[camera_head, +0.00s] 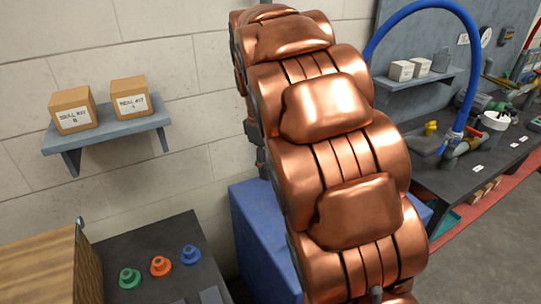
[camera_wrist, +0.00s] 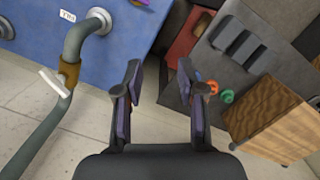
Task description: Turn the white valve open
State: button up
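The white valve handle (camera_wrist: 56,83) shows at the left of the wrist view. It is a short white bar on a brass-coloured valve body (camera_wrist: 68,72) on a grey-green pipe (camera_wrist: 78,40). The pipe bends over to meet a blue panel (camera_wrist: 125,30). My gripper (camera_wrist: 160,72) is open and empty, with its two fingers wide apart. It is to the right of the valve in the picture and does not touch it. In the head view I cannot make out the white handle or my gripper; my copper arm fills the middle.
A dark bench with green (camera_head: 130,278), orange (camera_head: 160,265) and blue (camera_head: 190,254) knobs stands at lower left, beside a wooden box (camera_head: 40,262). A shelf (camera_head: 105,135) holds two seal kit boxes. A right-hand bench (camera_head: 455,180) carries fittings and a blue hose (camera_head: 468,50).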

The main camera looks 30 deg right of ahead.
jog(key=shift+s+a+f+m, duration=0.25)
jog(key=shift+s+a, duration=0.3)
jog(key=shift+s, duration=0.25)
jog(key=shift+s+a+f+m, duration=0.15)
jog(key=shift+s+a+m, duration=0.1)
jog(key=shift+s+a, duration=0.4)
jog(key=shift+s+d, duration=0.15)
jog(key=shift+s, duration=0.05)
